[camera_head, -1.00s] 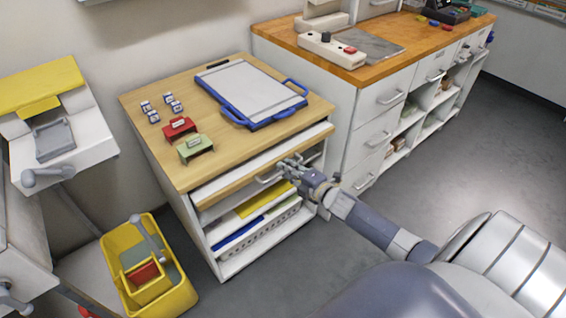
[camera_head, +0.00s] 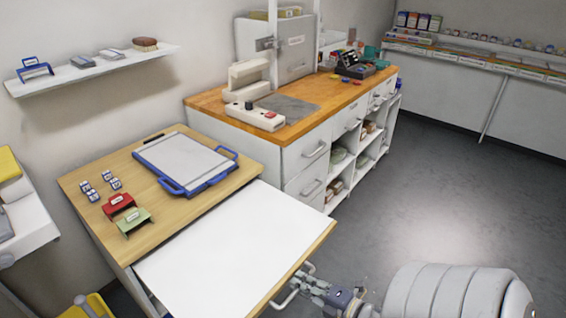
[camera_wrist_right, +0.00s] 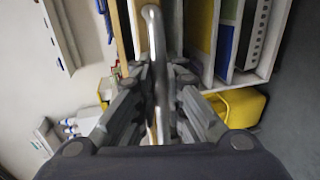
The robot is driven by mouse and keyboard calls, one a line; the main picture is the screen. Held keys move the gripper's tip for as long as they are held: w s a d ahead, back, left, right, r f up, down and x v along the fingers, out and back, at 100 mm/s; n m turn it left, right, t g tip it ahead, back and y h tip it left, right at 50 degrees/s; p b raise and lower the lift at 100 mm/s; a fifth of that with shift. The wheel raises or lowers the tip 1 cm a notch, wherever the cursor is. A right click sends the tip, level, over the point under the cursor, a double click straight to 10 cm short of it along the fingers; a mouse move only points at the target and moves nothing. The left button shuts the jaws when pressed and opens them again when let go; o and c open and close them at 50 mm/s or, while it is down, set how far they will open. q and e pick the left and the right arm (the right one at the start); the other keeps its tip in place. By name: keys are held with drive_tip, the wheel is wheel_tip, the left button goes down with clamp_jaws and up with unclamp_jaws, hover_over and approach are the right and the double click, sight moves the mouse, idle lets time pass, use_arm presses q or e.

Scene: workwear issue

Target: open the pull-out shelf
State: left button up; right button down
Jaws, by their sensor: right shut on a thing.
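The pull-out shelf (camera_head: 237,247) is a white board with a wooden front edge. It stands far out from under the wooden top of the small cabinet (camera_head: 75,187). Its metal bar handle (camera_head: 287,298) is on the front edge, low in the head view. My right gripper (camera_head: 305,277) is shut on this handle. In the right wrist view the handle (camera_wrist_right: 152,50) runs between the two fingers of the gripper (camera_wrist_right: 160,98). My left gripper is in neither view.
A blue-framed tray (camera_head: 185,160), a red holder (camera_head: 118,205), a green holder (camera_head: 133,222) and several small blue-and-white items lie on the cabinet top. A longer drawer unit (camera_head: 303,160) stands behind to the right. The grey floor (camera_head: 440,190) to the right is open.

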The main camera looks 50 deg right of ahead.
drive_tip(key=shift+f+v, duration=0.2)
drive_tip(key=shift+v, duration=0.75)
drive_tip(key=shift+f+v, duration=0.2)
drive_tip(key=shift+v, duration=0.7)
drive_tip(key=c, duration=1.7)
unclamp_jaws()
drive_tip(key=shift+s+d, duration=0.1)
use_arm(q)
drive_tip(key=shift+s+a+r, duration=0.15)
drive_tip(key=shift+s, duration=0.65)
use_arm(e)
drive_tip(key=shift+o, duration=0.2)
drive_tip(key=v, duration=1.2)
